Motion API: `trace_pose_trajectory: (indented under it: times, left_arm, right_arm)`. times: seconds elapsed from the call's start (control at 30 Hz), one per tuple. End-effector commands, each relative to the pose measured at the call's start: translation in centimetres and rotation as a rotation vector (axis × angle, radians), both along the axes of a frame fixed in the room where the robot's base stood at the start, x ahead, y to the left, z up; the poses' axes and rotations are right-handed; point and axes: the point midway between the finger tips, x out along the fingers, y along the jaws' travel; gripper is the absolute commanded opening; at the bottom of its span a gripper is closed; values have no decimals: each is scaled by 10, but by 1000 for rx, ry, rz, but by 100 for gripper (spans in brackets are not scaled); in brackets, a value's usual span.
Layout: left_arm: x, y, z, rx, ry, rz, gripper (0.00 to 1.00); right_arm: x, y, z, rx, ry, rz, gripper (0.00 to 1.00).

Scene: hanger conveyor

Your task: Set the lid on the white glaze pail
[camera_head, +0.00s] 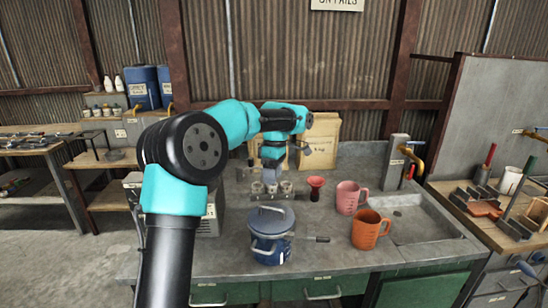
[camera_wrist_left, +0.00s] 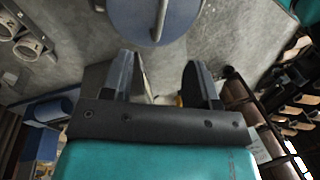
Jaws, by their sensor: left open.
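A dark blue pail (camera_head: 270,251) stands upright near the front of the grey counter. A round grey-blue lid (camera_head: 262,221) with a bar handle lies across its top; I cannot tell whether it is fully seated. The lid also shows at the top of the left wrist view (camera_wrist_left: 130,18). No pail on the counter looks white. My left gripper (camera_head: 268,186) is behind the pail, above the far part of the counter. My right gripper is not in view.
Several small cups (camera_head: 271,188) stand in a row behind the pail. A red funnel (camera_head: 316,187), a pink jug (camera_head: 348,197) and an orange jug (camera_head: 368,230) stand to the right. A rod reaches right from the pail.

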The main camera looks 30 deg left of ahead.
Motion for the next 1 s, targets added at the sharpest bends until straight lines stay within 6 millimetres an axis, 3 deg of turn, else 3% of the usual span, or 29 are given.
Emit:
trace_pose_trajectory:
  times: [0.2,0.4,1.0]
  left_arm:
    - [8,1,36,0,-2,-1,54]
    - [11,2,53,0,-1,-1,54]
    - [11,2,56,0,0,-1,54]
  right_arm:
    - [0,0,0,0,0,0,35]
    - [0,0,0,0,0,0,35]
    - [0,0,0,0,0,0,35]
